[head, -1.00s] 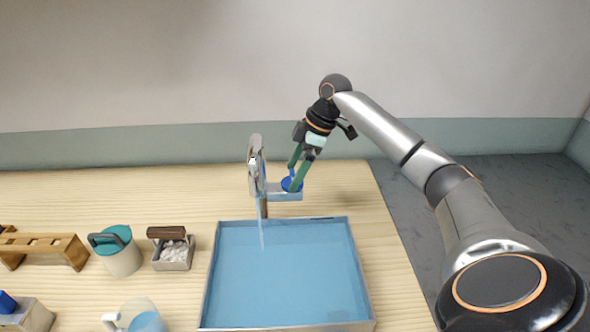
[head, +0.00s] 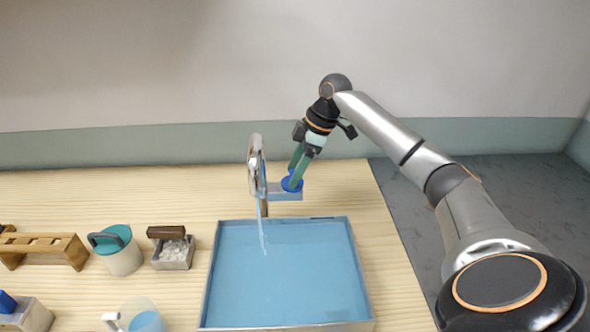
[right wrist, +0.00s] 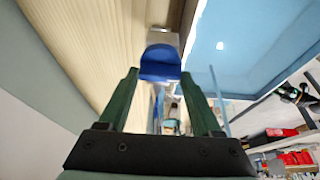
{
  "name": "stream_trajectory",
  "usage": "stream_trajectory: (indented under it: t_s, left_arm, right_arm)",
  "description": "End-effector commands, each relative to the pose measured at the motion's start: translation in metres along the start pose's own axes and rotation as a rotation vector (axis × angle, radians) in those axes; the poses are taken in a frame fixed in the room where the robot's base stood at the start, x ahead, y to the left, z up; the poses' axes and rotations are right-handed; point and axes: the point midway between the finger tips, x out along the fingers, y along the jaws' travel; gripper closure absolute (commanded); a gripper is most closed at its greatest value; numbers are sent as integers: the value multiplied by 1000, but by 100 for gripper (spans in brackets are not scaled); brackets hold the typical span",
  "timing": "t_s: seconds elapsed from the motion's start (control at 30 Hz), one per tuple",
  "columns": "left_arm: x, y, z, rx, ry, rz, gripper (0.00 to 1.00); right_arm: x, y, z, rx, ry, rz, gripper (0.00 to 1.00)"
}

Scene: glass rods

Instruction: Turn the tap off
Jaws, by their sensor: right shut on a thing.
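The chrome tap (head: 257,165) stands at the back edge of the basin (head: 290,270). A thin stream of water falls from its spout into the basin. The tap's blue handle (head: 298,187) sits on a grey block to the right of the spout; the blue handle also shows in the right wrist view (right wrist: 160,55). My right gripper (head: 293,183) reaches down from above with its green fingers shut on the blue handle. In the right wrist view, the fingers (right wrist: 160,74) lie on either side of the handle. My left gripper is not in view.
Left of the basin stand a small box of white pieces (head: 174,255), a lidded pot (head: 121,252), a wooden rack (head: 45,246) and a clear jug (head: 140,315). The table is clear behind the basin and to its right.

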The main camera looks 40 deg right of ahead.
Motion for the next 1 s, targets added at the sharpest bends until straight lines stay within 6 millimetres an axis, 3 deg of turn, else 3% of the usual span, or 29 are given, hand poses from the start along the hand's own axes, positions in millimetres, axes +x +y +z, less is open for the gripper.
stream_trajectory:
  t_s: [0.37, 1.0]
  left_arm:
    - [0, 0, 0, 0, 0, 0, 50]
    - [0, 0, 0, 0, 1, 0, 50]
  right_arm:
    - [0, -1, 0, 97, 0, 41, 90]
    - [0, -4, -2, 623, 3, 262, 90]
